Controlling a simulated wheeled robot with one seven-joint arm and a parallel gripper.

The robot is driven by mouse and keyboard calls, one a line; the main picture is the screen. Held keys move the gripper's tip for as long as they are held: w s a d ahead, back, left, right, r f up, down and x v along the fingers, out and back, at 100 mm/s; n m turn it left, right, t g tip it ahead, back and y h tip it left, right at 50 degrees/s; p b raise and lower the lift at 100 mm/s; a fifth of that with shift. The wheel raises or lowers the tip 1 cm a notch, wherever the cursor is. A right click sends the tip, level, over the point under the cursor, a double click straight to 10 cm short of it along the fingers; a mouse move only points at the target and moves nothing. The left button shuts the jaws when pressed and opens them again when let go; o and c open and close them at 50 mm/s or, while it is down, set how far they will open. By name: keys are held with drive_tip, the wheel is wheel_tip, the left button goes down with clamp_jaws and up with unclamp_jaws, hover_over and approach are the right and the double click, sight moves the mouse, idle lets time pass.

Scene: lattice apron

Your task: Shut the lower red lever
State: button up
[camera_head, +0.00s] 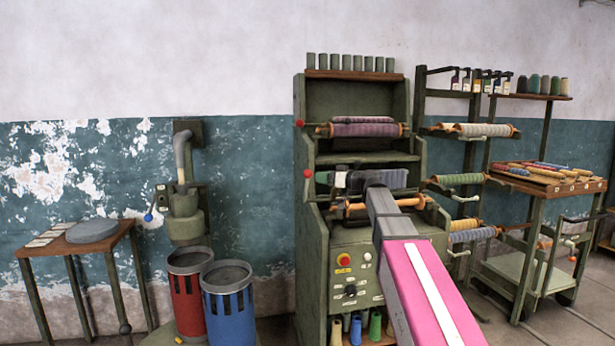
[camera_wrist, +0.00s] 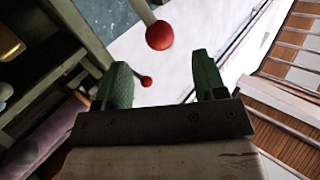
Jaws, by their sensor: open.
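The lower red lever's ball knob (camera_head: 307,173) is at the left edge of the green machine, below the upper red lever's knob (camera_head: 299,122). My gripper (camera_head: 328,179) is just right of the lower knob at about the same height, in front of the machine. In the wrist view my gripper (camera_wrist: 161,72) is open, its two green fingers apart and nothing between them. A large red ball on a pale rod (camera_wrist: 159,35) is beyond the fingertips, apparently the lower lever. A smaller, farther red ball (camera_wrist: 146,81) shows near the left finger.
Yarn spools (camera_head: 365,130) sit on the machine's shelves above my arm. A control panel (camera_head: 352,278) is below. A pipe fixture (camera_head: 186,215) with red (camera_head: 186,300) and blue bins (camera_head: 230,305) stands left. A spool rack (camera_head: 530,220) stands right. Bare wall lies left of the knobs.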

sight(308, 175)
drive_tip(key=x, duration=0.7)
drive_tip(key=shift+w+a, duration=0.2)
drive_tip(key=shift+a, duration=0.15)
clamp_jaws()
